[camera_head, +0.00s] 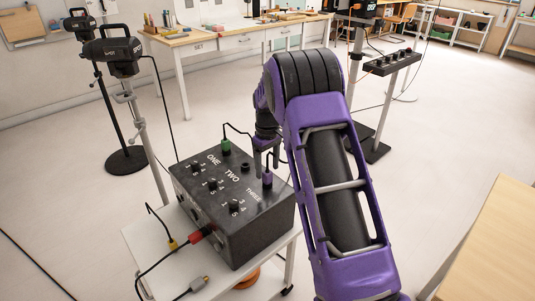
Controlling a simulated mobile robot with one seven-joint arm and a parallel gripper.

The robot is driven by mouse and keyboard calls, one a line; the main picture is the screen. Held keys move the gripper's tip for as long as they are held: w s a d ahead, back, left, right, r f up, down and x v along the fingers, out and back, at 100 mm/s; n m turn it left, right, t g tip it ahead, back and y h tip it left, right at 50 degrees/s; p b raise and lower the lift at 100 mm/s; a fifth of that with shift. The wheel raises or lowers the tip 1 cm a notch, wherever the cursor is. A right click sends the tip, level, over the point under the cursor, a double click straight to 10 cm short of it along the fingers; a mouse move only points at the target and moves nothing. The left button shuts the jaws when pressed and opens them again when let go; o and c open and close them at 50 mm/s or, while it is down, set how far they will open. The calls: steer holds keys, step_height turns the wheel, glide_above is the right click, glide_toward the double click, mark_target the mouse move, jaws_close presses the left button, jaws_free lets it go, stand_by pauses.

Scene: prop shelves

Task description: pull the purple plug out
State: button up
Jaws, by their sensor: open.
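The purple plug (267,180) sits in the top of a black box (243,223), beside the label THREE, with a thin black cable rising from it. My gripper (266,155) is open, with its fingers pointing down just above and behind the purple plug. Nothing shows between the fingers except perhaps the plug's cable; whether they touch it I cannot tell. My purple arm reaches in from the lower right and hides part of the area right of the box.
A green plug (226,147) stands on the box near ONE, with a dark socket (245,166) near TWO. The box rests on a white cart (142,236). A stand (126,160) is at left.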

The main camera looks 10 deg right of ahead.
mark_target(267, 169)
steer(key=shift+f, duration=1.85)
jaws_close()
